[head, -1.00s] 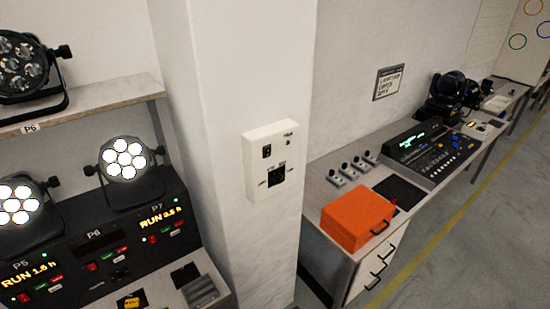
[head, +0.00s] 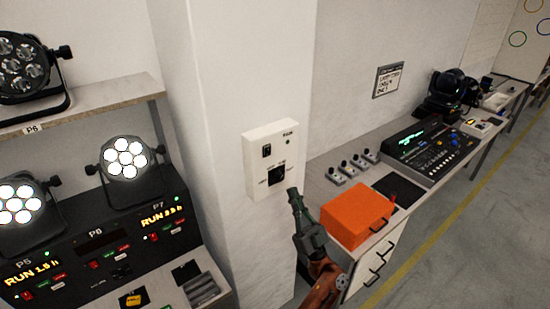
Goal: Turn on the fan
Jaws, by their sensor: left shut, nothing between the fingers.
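A white control box (head: 270,161) is mounted on the white pillar. It has a small black rocker switch (head: 267,150) at its upper left, a black rotary switch (head: 277,174) lower down and a small indicator at its upper right. Its labels are too small to read, and no fan is recognisable. My left gripper (head: 293,192) is shut and empty, pointing up just right of the box's lower right corner in the picture. I cannot tell its distance from the box. My right gripper is out of view.
An orange case (head: 357,214) sits on the right-hand bench, near a lighting console (head: 432,148) and several small switch boxes. At left, lit par cans (head: 125,158) stand on a black panel (head: 97,243) with timer displays. The pillar separates the two benches.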

